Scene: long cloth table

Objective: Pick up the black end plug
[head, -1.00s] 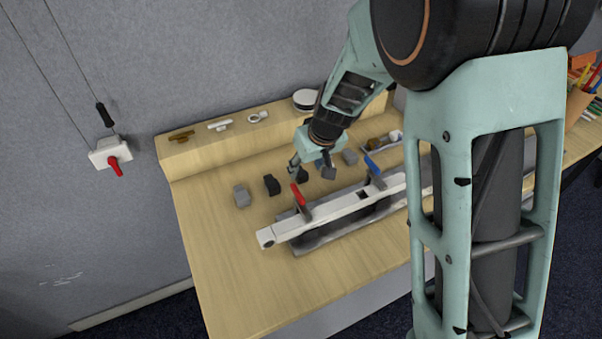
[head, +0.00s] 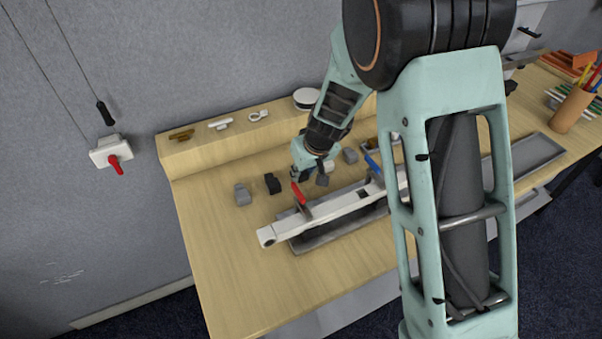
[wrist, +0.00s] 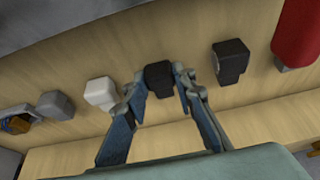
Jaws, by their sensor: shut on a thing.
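The black end plug (wrist: 158,75) stands between my two fingertips in the wrist view. My gripper (wrist: 161,84) is shut on it, with one finger on each side. In the head view my gripper (head: 310,177) is low over the table behind the white rail, and the plug is mostly hidden by the fingers. Whether the plug touches the wood cannot be told.
A second black block (wrist: 230,60) stands beside it; a white block (wrist: 100,93) and grey block (wrist: 56,105) are on the other side. The white rail (head: 335,207) with a red handle (head: 298,193) lies in front. Bare wood (head: 225,250) is at front left.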

